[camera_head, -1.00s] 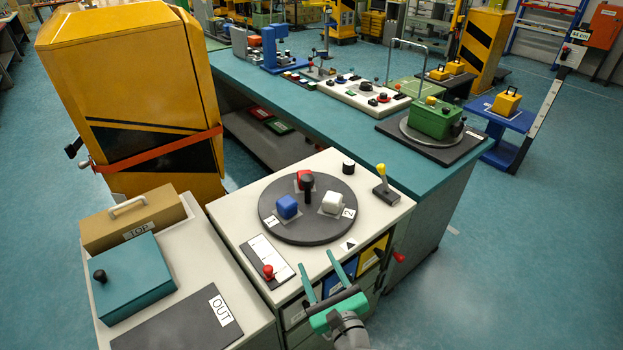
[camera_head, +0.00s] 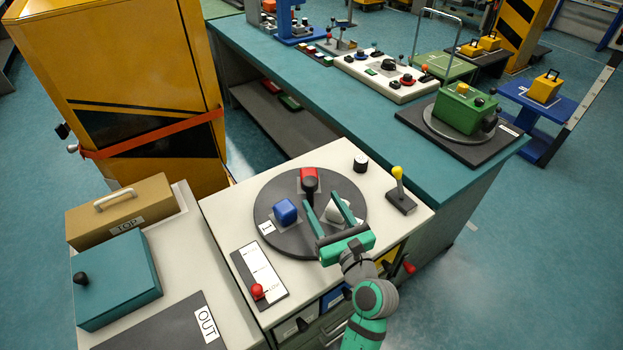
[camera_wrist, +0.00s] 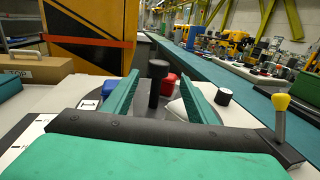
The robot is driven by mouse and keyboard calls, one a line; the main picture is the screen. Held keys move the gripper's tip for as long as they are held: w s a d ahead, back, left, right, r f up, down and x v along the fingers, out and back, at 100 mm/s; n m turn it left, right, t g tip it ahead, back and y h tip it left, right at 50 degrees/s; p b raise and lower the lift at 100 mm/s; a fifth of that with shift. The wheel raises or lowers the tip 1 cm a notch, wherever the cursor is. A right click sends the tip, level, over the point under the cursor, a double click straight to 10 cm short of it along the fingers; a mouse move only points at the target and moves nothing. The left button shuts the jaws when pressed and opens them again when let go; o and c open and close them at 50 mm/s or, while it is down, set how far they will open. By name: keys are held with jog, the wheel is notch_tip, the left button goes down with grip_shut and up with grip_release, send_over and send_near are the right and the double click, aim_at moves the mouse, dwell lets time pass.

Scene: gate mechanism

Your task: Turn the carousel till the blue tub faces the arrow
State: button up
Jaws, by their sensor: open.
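The carousel (camera_head: 268,233) is a dark grey disc on the white-topped cabinet. A black upright knob (camera_head: 310,184) stands at its middle. The blue tub (camera_head: 285,211) is at its left, by a label reading 1. The red tub (camera_head: 307,172) is at the back, partly behind the knob. The white tub (camera_head: 338,210) is at the right, partly covered by my gripper. My gripper (camera_head: 321,199) is open and empty over the front right of the disc. In the wrist view the knob (camera_wrist: 156,84) shows between its fingers, apart from both. The arrow is hidden behind my gripper.
A slider panel with a red knob (camera_head: 257,291) lies front left of the disc. A yellow-tipped lever (camera_head: 398,182) and a black knob (camera_head: 360,162) stand to its right. A teal box (camera_head: 115,279) is further left. A yellow cabinet (camera_head: 120,90) stands behind.

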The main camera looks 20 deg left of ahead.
aim_at(313, 190)
jog(key=x, duration=0.8)
jog(key=shift+s+a, duration=0.1)
jog(key=shift+a, duration=0.1)
grip_shut()
